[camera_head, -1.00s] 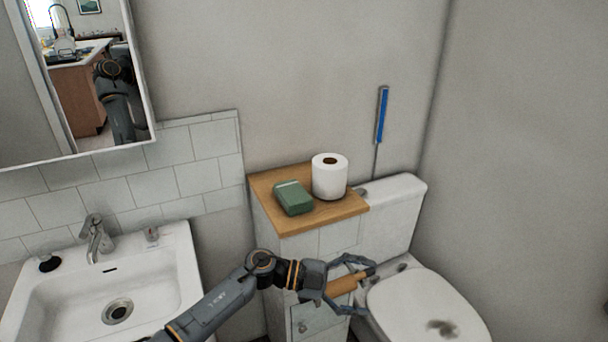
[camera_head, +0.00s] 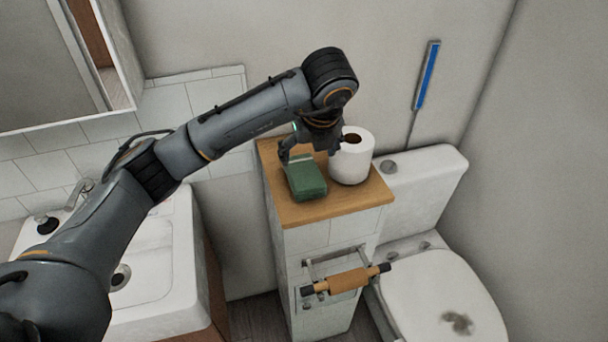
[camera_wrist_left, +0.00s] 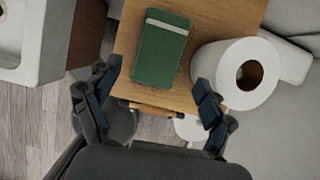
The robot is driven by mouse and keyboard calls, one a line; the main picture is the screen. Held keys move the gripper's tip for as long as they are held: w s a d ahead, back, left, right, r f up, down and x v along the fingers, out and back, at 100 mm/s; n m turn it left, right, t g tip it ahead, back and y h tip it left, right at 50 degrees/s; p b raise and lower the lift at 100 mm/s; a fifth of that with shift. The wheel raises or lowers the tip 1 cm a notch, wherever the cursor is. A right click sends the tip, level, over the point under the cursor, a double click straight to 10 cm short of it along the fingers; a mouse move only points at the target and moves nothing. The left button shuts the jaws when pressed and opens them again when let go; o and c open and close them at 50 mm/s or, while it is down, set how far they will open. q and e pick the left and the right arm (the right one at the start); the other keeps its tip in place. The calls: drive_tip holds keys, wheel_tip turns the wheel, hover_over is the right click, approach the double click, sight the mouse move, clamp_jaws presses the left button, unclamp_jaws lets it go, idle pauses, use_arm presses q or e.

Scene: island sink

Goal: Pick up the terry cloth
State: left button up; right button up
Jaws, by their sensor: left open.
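The terry cloth is a folded green block (camera_head: 307,181) with a pale band, lying on the wooden top (camera_head: 338,205) of a narrow tiled cabinet. It also shows in the left wrist view (camera_wrist_left: 160,52), ahead of the fingers. My left gripper (camera_head: 309,153) is over the back end of the cloth, pointing down, and partly hides it. In the left wrist view its fingers (camera_wrist_left: 157,79) are spread wide with nothing between them. I cannot tell whether a fingertip touches the cloth. My right gripper is out of view.
A white toilet paper roll (camera_head: 352,158) stands right beside the cloth, close to a finger. A bar holder (camera_head: 349,280) sticks out of the cabinet front. The sink (camera_head: 150,262) is left, the toilet (camera_head: 445,295) right, and the wall is close behind.

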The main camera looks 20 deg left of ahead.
sight(303, 171)
use_arm(q)
drive_tip(key=x, duration=0.4)
drive_tip(key=shift+w+p, duration=0.2)
drive_tip(key=shift+p, duration=0.15)
drive_tip(key=shift+f, duration=0.1)
drive_tip(key=shift+a+f+p, duration=0.1)
drive_tip(key=shift+f+p, duration=0.1)
drive_tip(key=shift+p, duration=0.1)
drive_tip(key=p+x, duration=0.1)
drive_tip(key=x, duration=0.3)
drive_tip(key=shift+w+a+f+p, duration=0.1)
drive_tip(key=shift+f+p, duration=0.25)
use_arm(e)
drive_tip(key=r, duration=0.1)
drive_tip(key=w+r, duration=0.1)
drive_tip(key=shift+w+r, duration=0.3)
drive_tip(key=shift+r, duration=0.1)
use_arm(q)
drive_tip(key=shift+c, duration=0.2)
drive_tip(key=c, duration=0.9)
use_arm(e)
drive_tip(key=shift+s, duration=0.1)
use_arm(q)
drive_tip(key=shift+r, duration=0.1)
